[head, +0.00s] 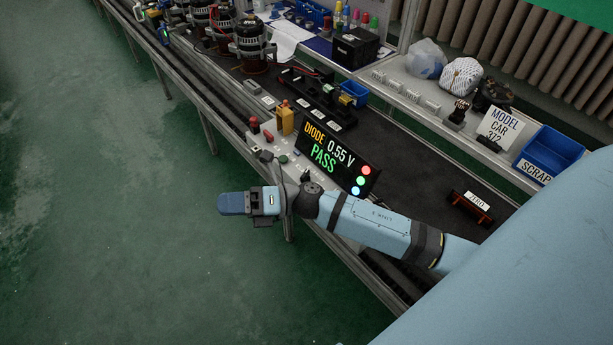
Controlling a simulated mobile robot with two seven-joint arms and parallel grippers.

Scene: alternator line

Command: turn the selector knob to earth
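The tester (320,185) stands on the bench with a sloped light panel of small controls. Its display (337,160) reads DIODE 0.55 V PASS. A small dark control (305,176) at the panel's near edge may be the selector knob; its setting is too small to read. My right arm crosses in front of the tester and covers part of the panel. My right gripper (234,204) is left of the panel, over the green floor and apart from the controls. Its fingers are seen from above, and I cannot tell whether they are open. My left gripper is not in view.
Red buttons and a green button (283,159) sit on the panel. Alternators (252,45) stand further along the line.

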